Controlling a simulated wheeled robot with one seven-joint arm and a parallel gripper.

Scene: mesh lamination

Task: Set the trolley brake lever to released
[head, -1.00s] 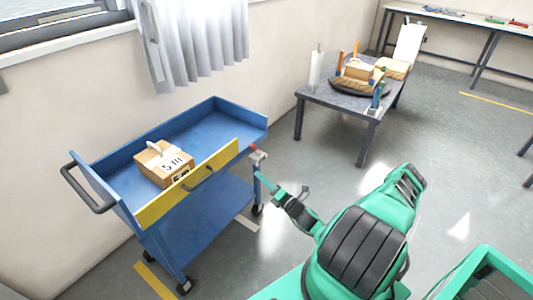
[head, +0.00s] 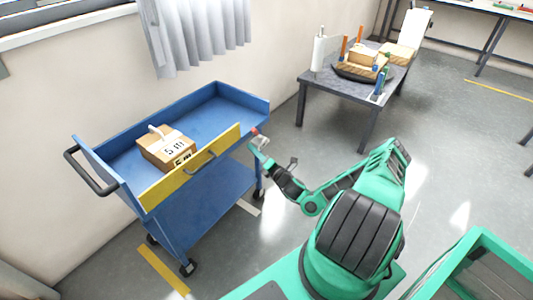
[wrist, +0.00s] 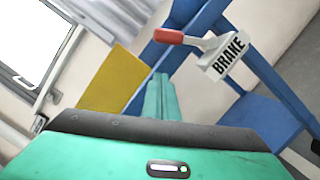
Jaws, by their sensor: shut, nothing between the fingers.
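The blue trolley (head: 205,190) stands by the wall with a yellow front panel (head: 170,188). Its brake lever has a red grip (wrist: 168,36) on a grey arm, joined to a pale block marked BRAKE (wrist: 226,54) on a blue trolley post. In the wrist view the red grip points left, away from the block. My gripper (wrist: 161,80) is shut and empty, its teal fingertips just below the red grip. I cannot tell whether they touch. In the head view my gripper (head: 257,146) is at the trolley's right front corner and partly hides the brake block beside the red grip (head: 254,131).
A cardboard box (head: 167,150) sits in the trolley's top tray. A black push handle (head: 88,172) sticks out at the left end. A grey table (head: 340,93) with several items stands behind to the right. The floor between is clear.

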